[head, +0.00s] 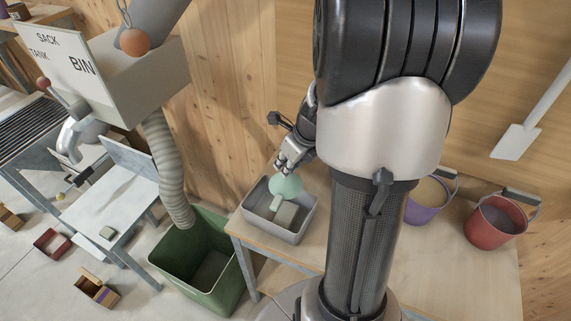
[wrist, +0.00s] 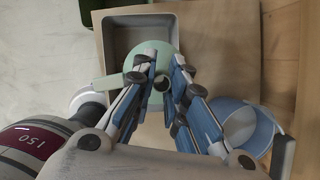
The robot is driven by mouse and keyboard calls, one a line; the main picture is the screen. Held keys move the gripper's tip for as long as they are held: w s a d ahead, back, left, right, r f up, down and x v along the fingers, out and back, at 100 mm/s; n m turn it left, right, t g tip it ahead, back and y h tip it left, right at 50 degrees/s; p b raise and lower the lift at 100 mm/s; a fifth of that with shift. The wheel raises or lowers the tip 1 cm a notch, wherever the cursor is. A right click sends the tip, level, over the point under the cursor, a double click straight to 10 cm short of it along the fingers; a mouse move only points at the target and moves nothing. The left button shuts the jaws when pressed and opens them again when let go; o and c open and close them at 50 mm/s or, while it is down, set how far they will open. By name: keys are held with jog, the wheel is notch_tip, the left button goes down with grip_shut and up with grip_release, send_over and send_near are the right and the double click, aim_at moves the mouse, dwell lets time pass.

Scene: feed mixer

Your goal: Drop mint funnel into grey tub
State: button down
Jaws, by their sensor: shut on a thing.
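The mint funnel (head: 289,185) is held in my gripper (head: 283,165), which is shut on it. I cannot tell the exact gap between funnel and tub.
A green bin (head: 220,292) stands on the floor left of the bench, under a ribbed hose (head: 165,165). A purple bucket (head: 424,211) and a red bucket (head: 495,225) stand on the bench at right. A blue bucket (wrist: 245,128) shows in the wrist view.

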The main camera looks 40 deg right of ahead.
jog(key=shift+f+b, duration=1)
jog(key=shift+f, duration=0.25)
jog(key=c, duration=1.5)
grip_release()
jog(key=v, duration=1.2)
